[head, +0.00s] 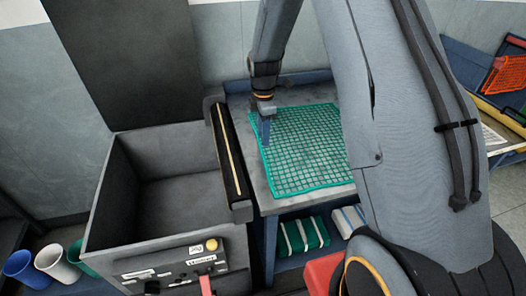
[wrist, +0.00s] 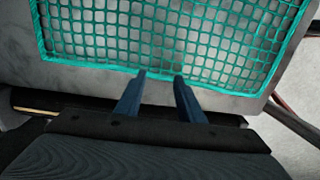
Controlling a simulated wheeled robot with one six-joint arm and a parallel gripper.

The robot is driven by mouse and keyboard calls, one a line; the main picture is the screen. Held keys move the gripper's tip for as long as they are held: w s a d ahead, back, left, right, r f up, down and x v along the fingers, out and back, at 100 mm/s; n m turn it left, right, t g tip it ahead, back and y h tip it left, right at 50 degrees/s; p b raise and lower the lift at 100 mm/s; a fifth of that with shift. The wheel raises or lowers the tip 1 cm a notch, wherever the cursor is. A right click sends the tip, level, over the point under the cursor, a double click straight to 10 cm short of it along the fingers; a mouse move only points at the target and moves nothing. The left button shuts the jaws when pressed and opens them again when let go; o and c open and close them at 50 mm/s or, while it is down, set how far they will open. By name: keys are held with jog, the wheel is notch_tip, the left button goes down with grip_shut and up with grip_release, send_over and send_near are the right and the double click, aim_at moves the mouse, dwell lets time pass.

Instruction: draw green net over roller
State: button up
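The green net (head: 300,150) lies flat on the grey table (head: 262,190), its left edge near the roller. The roller (head: 228,155) is black with a pale yellow stripe and lies between the table and an open dark bin. My gripper (head: 264,135) is over the net's left edge. In the wrist view, the two blue fingers of my gripper (wrist: 162,76) are apart, with their tips at the border cord of the net (wrist: 180,35). I cannot tell whether they touch it. Part of the roller (wrist: 35,108) shows behind the gripper; my arm hides the net's right side.
The open dark bin (head: 104,200) stands left of the roller, with a control panel (head: 180,270) on its front. Folded green-and-white (head: 303,236) and striped pale bundles lie under the table. Cups (head: 50,258) stand at the lower left. A blue rack with an orange net (head: 505,75) is at right.

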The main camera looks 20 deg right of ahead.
aim_at(264, 148)
jog(key=shift+f+b, duration=0.6)
jog(key=shift+f, duration=1.1)
jog(key=shift+c, duration=0.5)
grip_shut()
notch_tip(264, 148, up, 7)
jog(key=p, duration=0.4)
jog(key=shift+f, duration=0.1)
